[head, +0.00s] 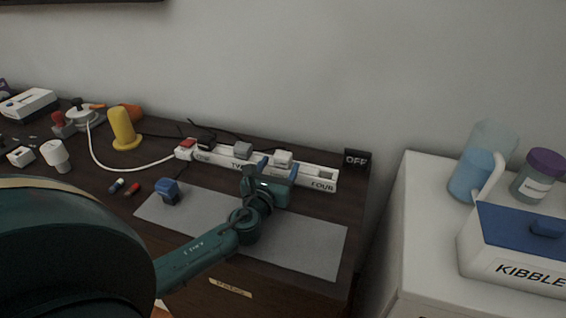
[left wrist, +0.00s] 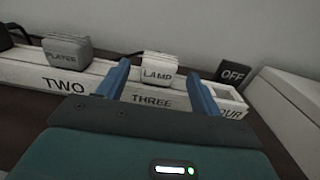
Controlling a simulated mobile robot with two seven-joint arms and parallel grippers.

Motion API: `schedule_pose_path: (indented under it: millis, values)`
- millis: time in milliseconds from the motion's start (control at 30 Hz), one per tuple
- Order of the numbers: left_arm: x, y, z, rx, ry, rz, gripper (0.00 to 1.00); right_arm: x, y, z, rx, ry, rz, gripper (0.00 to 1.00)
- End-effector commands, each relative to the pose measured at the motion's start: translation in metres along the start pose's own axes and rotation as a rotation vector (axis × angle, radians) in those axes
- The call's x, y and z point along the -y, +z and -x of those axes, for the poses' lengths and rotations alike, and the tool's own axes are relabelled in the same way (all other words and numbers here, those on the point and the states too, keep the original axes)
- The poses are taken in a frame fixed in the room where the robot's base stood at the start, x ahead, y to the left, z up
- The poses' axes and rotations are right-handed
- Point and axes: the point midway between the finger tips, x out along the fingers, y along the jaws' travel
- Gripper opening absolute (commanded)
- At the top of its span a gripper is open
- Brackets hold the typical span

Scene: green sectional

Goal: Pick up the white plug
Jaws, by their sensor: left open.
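The white plug (head: 283,158) sits in the power strip (head: 318,178) near the slot marked THREE. In the left wrist view the white plug (left wrist: 158,68) reads LAMP and stands on the strip (left wrist: 90,78) behind the word THREE. My left gripper (head: 278,170) is over the strip at the plug. Its two blue fingers are open, one on each side of the plug in the left wrist view (left wrist: 160,85), with gaps showing between fingers and plug. My right gripper is not in view.
A grey plug (head: 243,150) and a red plug (head: 187,144) sit farther left on the strip. A black OFF sign (head: 356,160) stands beyond its right end. A yellow object (head: 123,128) stands left.

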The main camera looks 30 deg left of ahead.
Motion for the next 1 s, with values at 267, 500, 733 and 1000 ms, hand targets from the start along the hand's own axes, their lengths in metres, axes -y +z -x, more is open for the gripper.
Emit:
schedule_pose_path:
  millis: [267,500,733,1000]
  values:
    - [-0.002,-0.003,-0.038,0.002,0.001,0.0,0.65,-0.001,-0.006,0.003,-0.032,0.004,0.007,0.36]
    - [-0.002,-0.003,-0.041,0.0,0.0,0.0,0.65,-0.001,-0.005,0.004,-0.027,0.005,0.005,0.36]
    - [-0.002,-0.003,-0.041,0.001,0.0,0.0,0.5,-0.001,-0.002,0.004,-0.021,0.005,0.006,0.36]
    - [-0.002,-0.003,-0.041,0.001,0.001,0.0,0.28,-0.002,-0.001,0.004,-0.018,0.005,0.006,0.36]
